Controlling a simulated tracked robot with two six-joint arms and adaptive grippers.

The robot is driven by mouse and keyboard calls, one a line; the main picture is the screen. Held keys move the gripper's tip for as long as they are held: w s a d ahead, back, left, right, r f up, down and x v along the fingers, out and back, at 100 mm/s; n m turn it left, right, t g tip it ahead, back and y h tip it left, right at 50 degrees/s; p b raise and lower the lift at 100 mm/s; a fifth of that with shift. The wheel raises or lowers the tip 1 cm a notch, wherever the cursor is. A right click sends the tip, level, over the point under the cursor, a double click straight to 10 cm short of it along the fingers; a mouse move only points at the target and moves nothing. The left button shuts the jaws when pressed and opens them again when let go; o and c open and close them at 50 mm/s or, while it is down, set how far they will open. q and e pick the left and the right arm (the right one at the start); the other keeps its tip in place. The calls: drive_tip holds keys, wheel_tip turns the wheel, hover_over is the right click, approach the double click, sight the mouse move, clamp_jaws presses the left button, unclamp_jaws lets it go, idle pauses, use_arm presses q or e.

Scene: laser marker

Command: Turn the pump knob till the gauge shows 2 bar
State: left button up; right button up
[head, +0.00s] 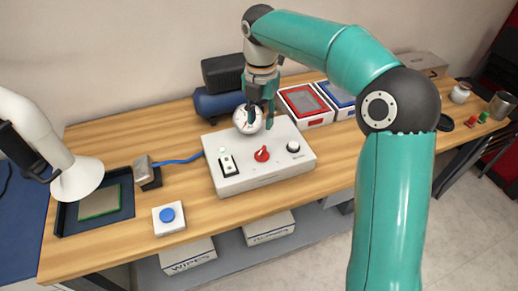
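A white control box (230,184) stands on the wooden bench. It carries a round white gauge (246,121) at its back edge, a red knob (262,154), a dark knob (293,147) and a rocker switch (228,166). Which knob is the pump's cannot be read from here. The gauge needle and marks are too small to read. My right gripper (261,108) points down at the back of the box, by the gauge, and partly covers it. Its fingers look apart with nothing between them. It is away from both knobs. My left gripper is not in view.
A blue cylindrical tank (215,104) stands behind the box. Red (307,101) and blue (338,95) trays lie at the back right. A blue button box (168,217), a dark tray (70,222) and a white-based device (82,182) are at left. Bare bench lies before the box.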

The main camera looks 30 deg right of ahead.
sight(260, 152)
wheel_tip(260, 152, down, 12)
drive_tip(key=shift+r, duration=0.1)
idle(0.4)
clamp_jaws()
drive_tip(key=shift+a, duration=0.1)
